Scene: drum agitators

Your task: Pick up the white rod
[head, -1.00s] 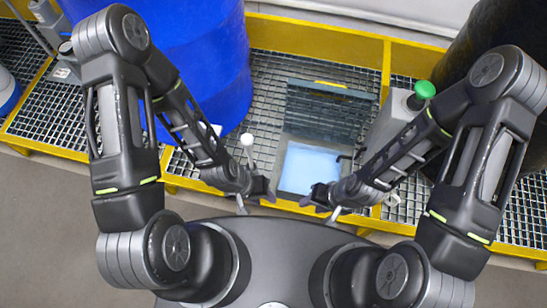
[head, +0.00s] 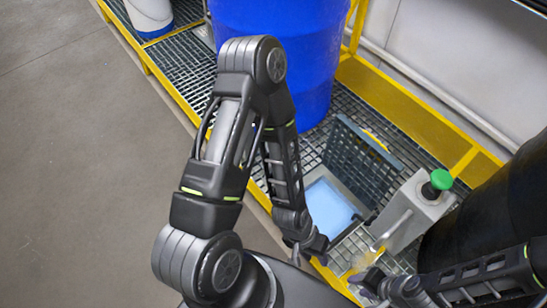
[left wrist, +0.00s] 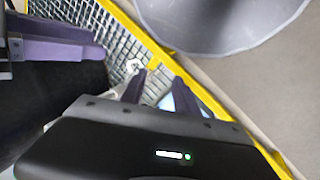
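I cannot make out the white rod for certain. In the head view my left arm may hide it. In the left wrist view a small white round piece (left wrist: 133,66) shows on the grating, just past one finger; I cannot tell if it belongs to the rod. My left gripper (head: 318,250) is low by the tray's front yellow edge, near the lit pale-blue panel. In the left wrist view its dark purple fingers (left wrist: 168,90) stand apart, with no rod seen between them. My right gripper (head: 362,280) is at the lower right; its finger gap is unclear.
A blue drum (head: 270,60) stands behind my left arm. A grey box (head: 415,210) with a green knob stands right of the lit panel (head: 330,207). A black drum (head: 490,215) is at right. Yellow rails (head: 415,110) edge the grating. Open floor (head: 80,180) lies left.

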